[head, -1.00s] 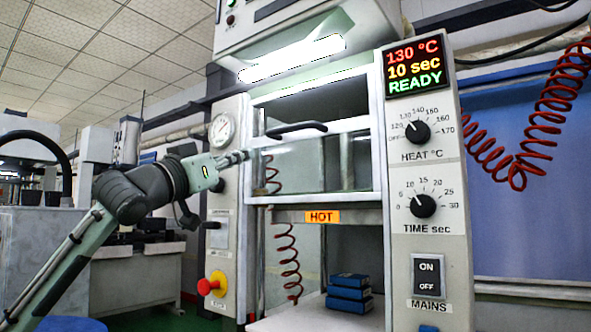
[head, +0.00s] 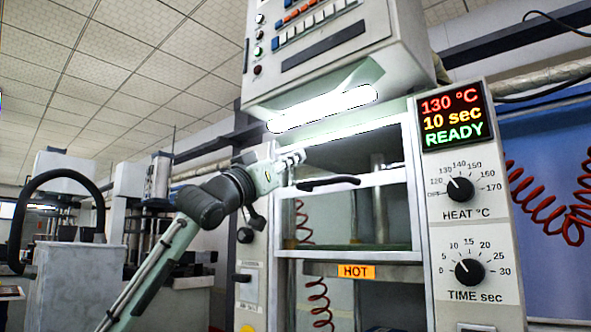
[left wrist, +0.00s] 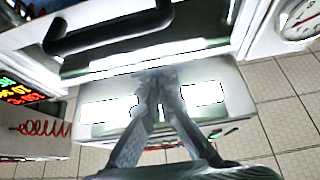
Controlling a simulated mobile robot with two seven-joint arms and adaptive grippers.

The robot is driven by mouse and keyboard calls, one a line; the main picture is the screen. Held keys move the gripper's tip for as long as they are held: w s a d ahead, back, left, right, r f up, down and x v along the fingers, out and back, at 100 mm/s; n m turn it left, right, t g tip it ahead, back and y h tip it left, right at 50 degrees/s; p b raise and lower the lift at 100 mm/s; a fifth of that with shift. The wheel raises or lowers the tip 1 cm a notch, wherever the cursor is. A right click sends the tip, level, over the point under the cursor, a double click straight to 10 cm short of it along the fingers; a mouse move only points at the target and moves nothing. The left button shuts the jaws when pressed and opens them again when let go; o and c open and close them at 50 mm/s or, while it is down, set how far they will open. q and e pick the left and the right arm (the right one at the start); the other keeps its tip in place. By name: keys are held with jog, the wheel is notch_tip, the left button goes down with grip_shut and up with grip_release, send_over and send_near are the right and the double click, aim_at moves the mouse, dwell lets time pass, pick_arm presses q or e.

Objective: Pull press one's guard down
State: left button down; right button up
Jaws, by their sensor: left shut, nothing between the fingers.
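The press (head: 470,255) stands at the right of the head view. Its guard (head: 386,180) is a white frame with clear panes, above an orange HOT label. A black bar handle (head: 328,183) is on the guard's crossbar, and it also shows at the upper left of the left wrist view (left wrist: 105,30). My left gripper (head: 300,157) is shut and empty, just above the handle's left end in the head view. In the left wrist view its fingertips (left wrist: 158,80) meet and the handle lies apart from them. My right gripper is out of view.
The press display (head: 451,116) reads 130 °C, 10 sec, READY. A control box (head: 330,50) with a bright lamp under it overhangs the guard. A red coiled hose (head: 550,205) hangs at the right. Other machines (head: 75,270) stand at the left.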

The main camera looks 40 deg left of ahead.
pick_arm(q)
jog(key=shift+w+f+b, duration=0.15)
jog(key=shift+f+b, duration=0.1)
jog(key=shift+f, duration=0.75)
jog(key=shift+w+f+b, duration=0.1)
jog(key=shift+f+b, duration=0.15)
jog(key=shift+f, duration=0.75)
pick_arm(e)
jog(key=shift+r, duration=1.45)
pick_arm(q)
jog(key=shift+f, duration=0.15)
